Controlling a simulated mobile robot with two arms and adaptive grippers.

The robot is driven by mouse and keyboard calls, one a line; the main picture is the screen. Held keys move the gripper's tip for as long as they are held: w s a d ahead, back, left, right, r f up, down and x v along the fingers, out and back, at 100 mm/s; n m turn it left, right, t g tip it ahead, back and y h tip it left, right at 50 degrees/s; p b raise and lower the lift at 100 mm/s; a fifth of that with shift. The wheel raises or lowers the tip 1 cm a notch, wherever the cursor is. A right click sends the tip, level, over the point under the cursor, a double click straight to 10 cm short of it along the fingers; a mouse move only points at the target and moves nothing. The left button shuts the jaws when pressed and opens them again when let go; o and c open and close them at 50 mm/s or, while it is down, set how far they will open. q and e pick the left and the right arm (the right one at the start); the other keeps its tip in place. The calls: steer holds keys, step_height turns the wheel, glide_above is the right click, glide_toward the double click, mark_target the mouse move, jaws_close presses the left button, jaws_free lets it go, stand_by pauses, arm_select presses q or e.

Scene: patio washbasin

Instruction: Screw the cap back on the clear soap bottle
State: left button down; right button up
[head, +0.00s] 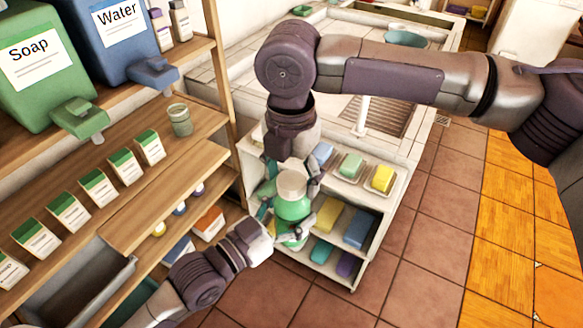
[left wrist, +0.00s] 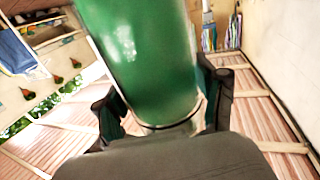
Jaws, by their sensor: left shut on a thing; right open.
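The clear soap bottle (head: 293,209), filled with green soap, is held off the floor in front of the low shelf unit. My left gripper (head: 289,236) is shut on its lower part. In the left wrist view the bottle (left wrist: 150,65) stands large between the two dark fingers (left wrist: 165,110). A pale cream cap (head: 292,184) is at the top of the bottle; I cannot tell whether it is threaded on. My right gripper (head: 291,180) comes down from above and is open, with its fingers on either side of the cap. Whether they touch it is unclear.
Sponges and soap bars lie on the white shelf unit (head: 372,203) behind. Open tiled floor (head: 425,250) is on the right.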

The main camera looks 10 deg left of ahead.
steer(key=c, duration=1.2)
steer(key=m, duration=0.9)
steer(key=shift+m, duration=0.3)
steer(key=m, duration=0.6)
steer(key=shift+m, duration=0.4)
steer(key=m, duration=0.4)
steer(key=shift+m, duration=0.4)
steer(key=o, duration=1.3)
steer(key=shift+c, duration=0.2)
